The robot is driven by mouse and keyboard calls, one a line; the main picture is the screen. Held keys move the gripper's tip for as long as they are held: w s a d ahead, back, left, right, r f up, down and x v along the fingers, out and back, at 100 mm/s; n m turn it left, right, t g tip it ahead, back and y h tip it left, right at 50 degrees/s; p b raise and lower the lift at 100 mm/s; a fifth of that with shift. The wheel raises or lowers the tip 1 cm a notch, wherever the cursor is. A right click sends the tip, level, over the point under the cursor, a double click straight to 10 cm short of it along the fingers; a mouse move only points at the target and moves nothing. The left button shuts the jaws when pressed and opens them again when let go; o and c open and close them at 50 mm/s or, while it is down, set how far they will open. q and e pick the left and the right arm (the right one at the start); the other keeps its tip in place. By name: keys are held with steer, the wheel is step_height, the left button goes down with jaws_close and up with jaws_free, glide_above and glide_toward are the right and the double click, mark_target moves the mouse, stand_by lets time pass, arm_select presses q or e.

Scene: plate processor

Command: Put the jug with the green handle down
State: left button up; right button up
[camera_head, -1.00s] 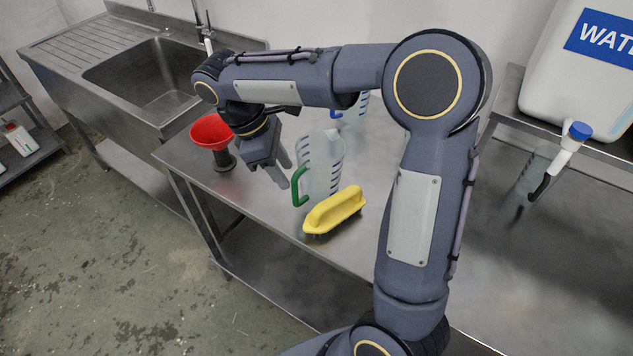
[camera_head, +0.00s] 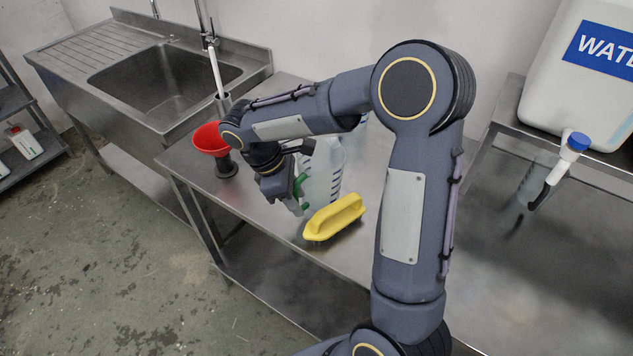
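The clear jug (camera_head: 328,172) with the green handle (camera_head: 305,188) stands upright on the steel table (camera_head: 258,212), behind the yellow brush. My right gripper (camera_head: 294,205) is at the handle side of the jug, pointing down, with its fingers against or around the green handle. The fingers and handle overlap, so I cannot tell whether they are closed on it. The jug's upper part is partly hidden by my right arm. My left gripper is not in view.
A yellow brush (camera_head: 334,217) lies close in front of the jug. A red funnel (camera_head: 210,138) stands to the left. A sink (camera_head: 160,82) is at the back left, a white water container (camera_head: 570,85) at the back right. The table's front edge is near the brush.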

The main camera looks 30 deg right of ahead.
jaws_close()
steer(key=shift+r, duration=0.15)
